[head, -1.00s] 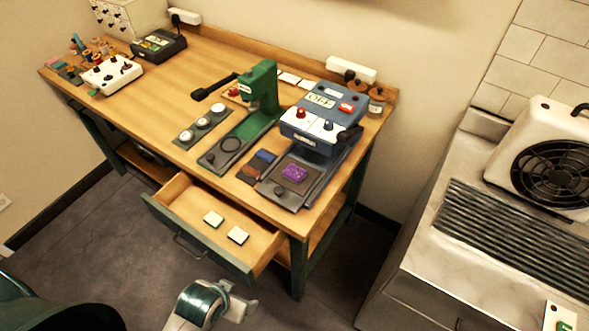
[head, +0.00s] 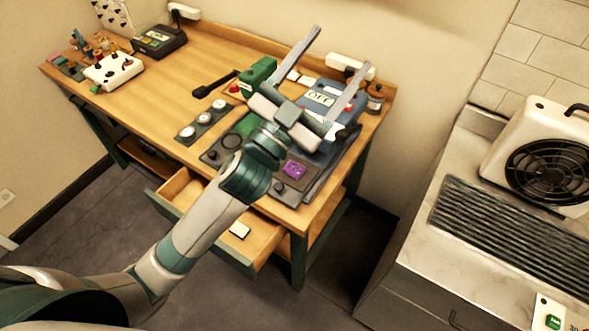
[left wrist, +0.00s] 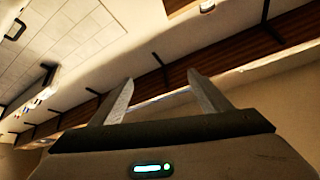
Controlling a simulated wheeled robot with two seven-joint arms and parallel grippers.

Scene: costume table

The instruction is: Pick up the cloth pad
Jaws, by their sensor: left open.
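My left gripper (head: 340,50) is open and empty, raised over the right part of the workbench, its fingers pointing up and away toward the wall. The left wrist view shows the two parted fingers (left wrist: 160,78) with nothing between them. I cannot tell for sure which item is the cloth pad. A white, dark-edged square (head: 240,230) lies in the open drawer. A purple patterned piece (head: 295,169) lies on the dark plate below the blue-grey press. My arm hides the other drawer square and the small blue and brown pieces. My right gripper is not in view.
The blue-grey press (head: 324,98) and green press (head: 257,73) stand partly behind my gripper. The wooden drawer (head: 176,188) juts out below the bench (head: 165,85). A fan heater (head: 545,150) stands on the right counter. The bench's left middle is fairly clear.

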